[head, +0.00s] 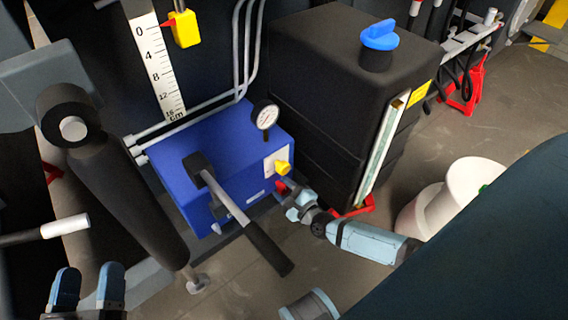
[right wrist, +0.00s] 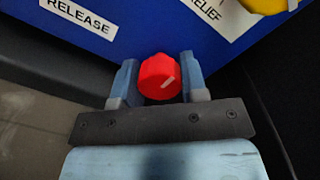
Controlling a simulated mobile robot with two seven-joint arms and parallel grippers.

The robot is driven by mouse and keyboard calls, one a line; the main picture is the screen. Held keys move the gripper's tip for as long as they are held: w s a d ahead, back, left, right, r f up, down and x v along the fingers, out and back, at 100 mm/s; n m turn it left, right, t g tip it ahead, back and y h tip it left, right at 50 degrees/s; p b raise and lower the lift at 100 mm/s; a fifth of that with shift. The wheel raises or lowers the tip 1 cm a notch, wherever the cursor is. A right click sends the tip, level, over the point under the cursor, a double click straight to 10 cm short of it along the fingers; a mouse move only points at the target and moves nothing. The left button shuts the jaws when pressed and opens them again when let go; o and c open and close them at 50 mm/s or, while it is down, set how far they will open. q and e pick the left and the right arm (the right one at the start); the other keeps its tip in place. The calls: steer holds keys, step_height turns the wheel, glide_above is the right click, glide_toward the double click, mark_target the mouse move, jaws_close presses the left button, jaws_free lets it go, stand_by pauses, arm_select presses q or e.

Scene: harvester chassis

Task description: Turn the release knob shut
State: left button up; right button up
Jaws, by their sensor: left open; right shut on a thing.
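The red release knob (right wrist: 159,77) sits on the front of the blue pump box (head: 205,160), with a white mark on its face pointing to the upper right in the right wrist view. In the head view only a bit of the red knob (head: 280,187) shows beside my fingers. My right gripper (head: 287,193) is shut on it, one finger on each side. A white RELEASE label (right wrist: 78,14) is on the blue face at the upper left. My left gripper (head: 87,288) is open and empty at the lower left, away from the box.
A yellow relief knob (head: 283,168) is just above the red one. A grey-black lever (head: 240,215) juts out in front of the box, left of my right gripper. A gauge (head: 265,116) stands on top. A black tank (head: 315,100) is close on the right.

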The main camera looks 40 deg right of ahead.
steer(key=shift+w+r, duration=0.15)
steer(key=o, duration=0.9)
arm_select(q)
steer(key=shift+w+a+f+g+y+p, duration=0.1)
steer(key=shift+a+f+g+y+p, duration=0.2)
steer(key=shift+p, duration=0.35)
steer(key=shift+w+a+f+g+y+p, duration=0.1)
steer(key=shift+a+f+y+p, duration=0.15)
steer(key=shift+f+y+p, duration=0.3)
arm_select(e)
steer(key=s, duration=0.4)
steer(key=s+d, duration=0.1)
steer(key=s, duration=0.8)
steer(key=shift+s+d, duration=0.3)
steer(key=shift+s, duration=0.1)
arm_select(q)
steer(key=shift+d+r+h, duration=0.1)
steer(key=shift+r+h, duration=0.1)
steer(key=shift+h, duration=0.05)
